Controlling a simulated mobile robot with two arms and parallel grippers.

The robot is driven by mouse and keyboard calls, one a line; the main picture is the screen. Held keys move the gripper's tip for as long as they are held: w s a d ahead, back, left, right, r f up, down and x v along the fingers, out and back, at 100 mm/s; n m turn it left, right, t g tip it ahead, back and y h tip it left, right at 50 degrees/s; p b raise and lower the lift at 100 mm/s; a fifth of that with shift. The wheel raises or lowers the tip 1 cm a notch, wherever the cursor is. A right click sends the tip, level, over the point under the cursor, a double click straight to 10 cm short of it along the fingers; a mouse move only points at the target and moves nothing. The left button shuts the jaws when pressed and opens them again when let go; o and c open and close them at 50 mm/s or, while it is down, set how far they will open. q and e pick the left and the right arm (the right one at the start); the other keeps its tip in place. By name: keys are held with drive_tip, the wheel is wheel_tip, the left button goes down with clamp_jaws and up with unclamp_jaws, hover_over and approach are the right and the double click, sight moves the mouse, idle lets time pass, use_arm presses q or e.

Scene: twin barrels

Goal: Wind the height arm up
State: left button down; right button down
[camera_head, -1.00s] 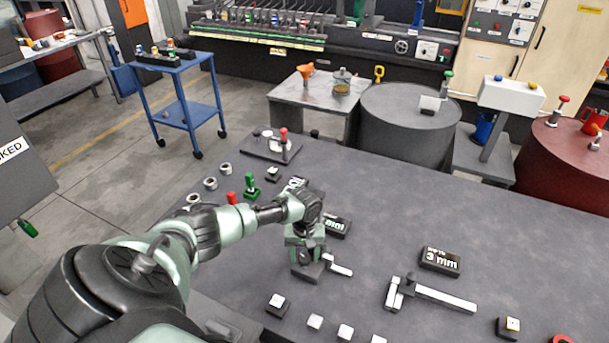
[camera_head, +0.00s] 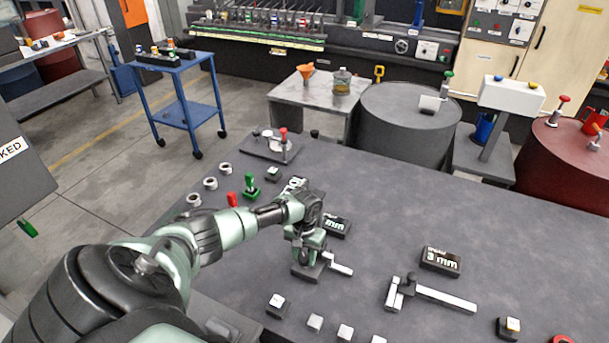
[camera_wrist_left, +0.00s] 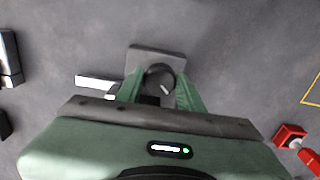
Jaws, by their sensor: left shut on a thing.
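My left gripper (camera_head: 308,256) points down at a small dark-based device with a pale bar (camera_head: 340,269) on the grey table. In the left wrist view, its green fingers (camera_wrist_left: 160,92) stand on both sides of a round dark knob (camera_wrist_left: 159,74) and are shut on it. The dark base (camera_wrist_left: 157,53) shows beyond the knob, and the pale bar (camera_wrist_left: 95,82) sticks out to the left. A black display (camera_head: 335,226) ending in "mm" stands behind the gripper, its text partly hidden. My right gripper is not in view.
A similar slide device (camera_head: 432,292) and a black "3 mm" display (camera_head: 441,261) stand to the right. Several small white-topped blocks line the front edge. A green-handled (camera_head: 250,187) and a red-handled piece (camera_head: 232,199) stand to the left. The table's right part is mostly clear.

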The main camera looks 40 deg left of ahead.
use_arm(q)
drive_tip(key=m, duration=0.5)
drive_tip(key=shift+m, duration=0.3)
drive_tip(key=m+b, duration=0.1)
drive_tip(key=m, duration=0.4)
idle(0.4)
drive_tip(key=c, duration=0.9)
unclamp_jaws()
